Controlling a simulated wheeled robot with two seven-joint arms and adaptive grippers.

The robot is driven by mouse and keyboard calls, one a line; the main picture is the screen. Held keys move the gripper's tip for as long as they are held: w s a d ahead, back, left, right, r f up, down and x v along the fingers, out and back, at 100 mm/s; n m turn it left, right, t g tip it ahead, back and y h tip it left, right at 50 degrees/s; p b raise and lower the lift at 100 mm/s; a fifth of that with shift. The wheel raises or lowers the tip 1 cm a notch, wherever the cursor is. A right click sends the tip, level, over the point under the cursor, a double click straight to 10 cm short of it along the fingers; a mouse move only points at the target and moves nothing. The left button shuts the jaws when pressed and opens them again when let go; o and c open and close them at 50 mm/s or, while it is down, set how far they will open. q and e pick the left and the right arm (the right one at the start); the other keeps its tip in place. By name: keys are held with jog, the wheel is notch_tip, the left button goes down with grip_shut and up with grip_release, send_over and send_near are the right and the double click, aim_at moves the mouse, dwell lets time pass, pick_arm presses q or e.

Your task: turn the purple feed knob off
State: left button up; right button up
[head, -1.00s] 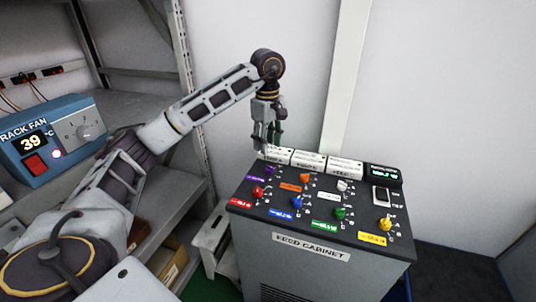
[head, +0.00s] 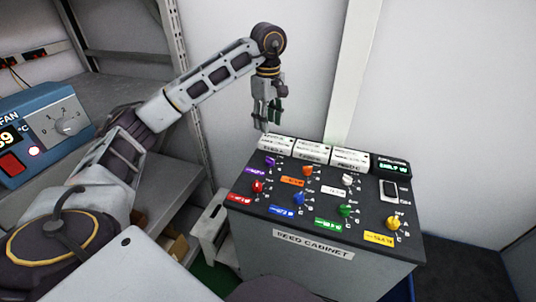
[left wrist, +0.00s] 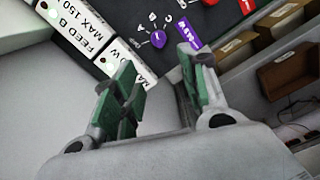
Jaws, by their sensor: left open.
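The purple knob (head: 270,161) sits at the back left of the black panel top of the feed cabinet (head: 330,212), with a purple label (head: 257,171) beside it. My left gripper (head: 266,120) hangs fingers down above and behind the purple knob, apart from it. In the left wrist view the open, empty green-padded fingers (left wrist: 158,92) show, with the purple knob (left wrist: 158,40) beyond them near the top middle. My right gripper is not in the frames.
Other knobs share the panel: red (head: 257,186), orange (head: 307,171), blue (head: 298,198), white (head: 347,179), green (head: 345,210) and yellow (head: 393,222). White label boxes (head: 312,151) stand along its back edge. A blue rack fan box (head: 45,135) sits on the left shelf.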

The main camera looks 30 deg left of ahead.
pick_arm(q)
jog(key=shift+f, duration=0.25)
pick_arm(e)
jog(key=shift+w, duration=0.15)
pick_arm(q)
jog(key=b, duration=0.2)
send_over(270, 161)
jog(key=a, duration=0.1)
jog(key=shift+w+a+f, duration=0.1)
jog(key=shift+w+f, duration=0.1)
jog(key=shift+f, duration=1.05)
jog(key=shift+w+f, duration=0.15)
jog(key=shift+f, duration=1.95)
notch_tip(270, 161, down, 4)
jog(key=shift+f, duration=1.35)
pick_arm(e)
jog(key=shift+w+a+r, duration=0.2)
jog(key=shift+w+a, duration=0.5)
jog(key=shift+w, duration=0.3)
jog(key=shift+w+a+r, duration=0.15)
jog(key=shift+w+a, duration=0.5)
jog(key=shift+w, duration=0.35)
pick_arm(q)
jog(key=c, duration=0.7)
jog(key=shift+c, duration=0.9)
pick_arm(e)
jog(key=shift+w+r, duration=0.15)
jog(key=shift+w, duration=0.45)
